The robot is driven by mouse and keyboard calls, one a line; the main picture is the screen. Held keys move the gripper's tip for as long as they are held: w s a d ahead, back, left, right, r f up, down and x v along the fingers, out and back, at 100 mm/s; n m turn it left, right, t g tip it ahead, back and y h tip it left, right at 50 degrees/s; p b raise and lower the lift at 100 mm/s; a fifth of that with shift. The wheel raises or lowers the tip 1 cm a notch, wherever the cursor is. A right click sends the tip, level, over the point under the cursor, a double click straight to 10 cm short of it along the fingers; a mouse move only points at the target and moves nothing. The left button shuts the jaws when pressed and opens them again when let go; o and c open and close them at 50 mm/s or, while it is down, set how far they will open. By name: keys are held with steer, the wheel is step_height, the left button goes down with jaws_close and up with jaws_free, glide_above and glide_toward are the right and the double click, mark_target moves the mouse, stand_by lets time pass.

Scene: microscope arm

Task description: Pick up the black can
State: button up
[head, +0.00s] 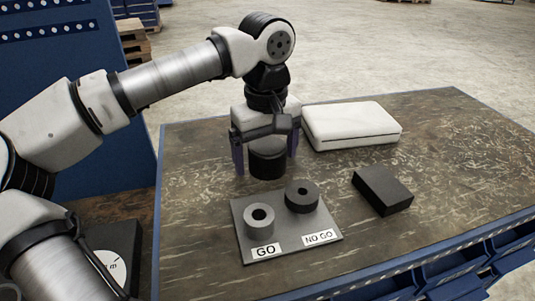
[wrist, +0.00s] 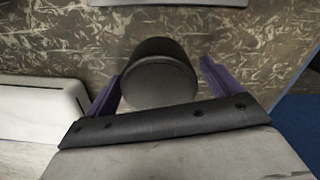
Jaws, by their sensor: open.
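The black can (head: 268,163) stands upright on the worn table, behind the grey gauge plate. In the wrist view the black can (wrist: 160,75) shows its rounded top and dark side between two purple fingers. My gripper (head: 266,165) points down over it, with one finger on each side. The wrist view also shows my gripper (wrist: 163,82) open around the can, with a visible gap at the right finger. Whether the left finger touches the can I cannot tell. The can's upper part is partly hidden by my gripper in the head view.
A black block (head: 383,189) lies to the right. A white case (head: 351,125) lies behind right. The table's right side is clear.

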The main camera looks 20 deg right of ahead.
mark_target(266, 144)
steer(key=c, duration=1.2)
steer(key=shift+r, duration=0.15)
steer(key=shift+c, duration=0.2)
step_height(266, 144, up, 20)
steer(key=p, duration=0.3)
